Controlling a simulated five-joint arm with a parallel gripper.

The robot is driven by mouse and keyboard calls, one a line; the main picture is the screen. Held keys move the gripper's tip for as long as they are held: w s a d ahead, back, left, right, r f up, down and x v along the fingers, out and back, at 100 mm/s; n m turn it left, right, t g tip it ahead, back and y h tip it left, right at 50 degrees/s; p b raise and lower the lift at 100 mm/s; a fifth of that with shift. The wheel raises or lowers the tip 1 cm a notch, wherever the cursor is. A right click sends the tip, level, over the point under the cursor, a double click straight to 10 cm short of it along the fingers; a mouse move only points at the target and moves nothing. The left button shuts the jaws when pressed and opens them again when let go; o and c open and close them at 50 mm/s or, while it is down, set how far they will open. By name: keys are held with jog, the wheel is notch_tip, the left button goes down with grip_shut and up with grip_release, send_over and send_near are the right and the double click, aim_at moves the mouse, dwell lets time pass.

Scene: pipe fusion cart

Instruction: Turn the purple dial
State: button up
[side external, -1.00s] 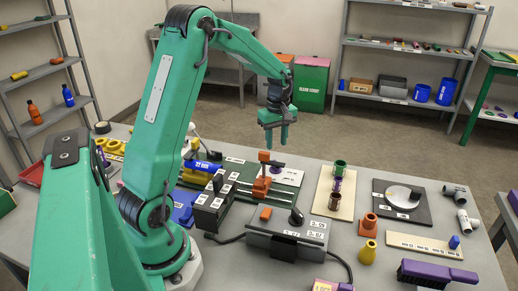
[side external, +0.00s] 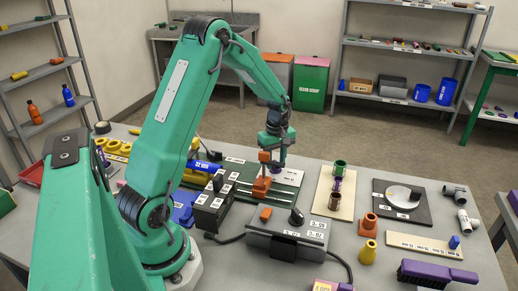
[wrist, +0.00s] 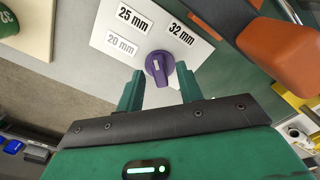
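The purple dial (wrist: 159,68) is a round knob with a raised grip bar, mounted on a white panel (wrist: 115,48) marked 20 mm, 25 mm and 32 mm. The 20 mm label looks paler than the others. My gripper (wrist: 159,88) is open in the wrist view, one finger to each side of the dial's near edge, with gaps between. In the side external view, my gripper (side external: 276,158) is low over the panel, and a bit of the purple dial (side external: 278,170) shows beneath it. Whether the fingers touch the dial cannot be told there.
An orange clamp-like part (side external: 263,178) stands just left and in front of my gripper, and it also shows at upper right in the wrist view (wrist: 283,48). A grey box with a black knob (side external: 287,235) stands nearer. A beige board with coloured fittings (side external: 333,195) lies to the right.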

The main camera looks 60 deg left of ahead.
jog(key=shift+f, duration=0.1)
grip_shut()
jog(key=shift+m, duration=0.4)
jog(key=m, duration=0.8)
dwell(0.4)
dwell(0.4)
grip_release()
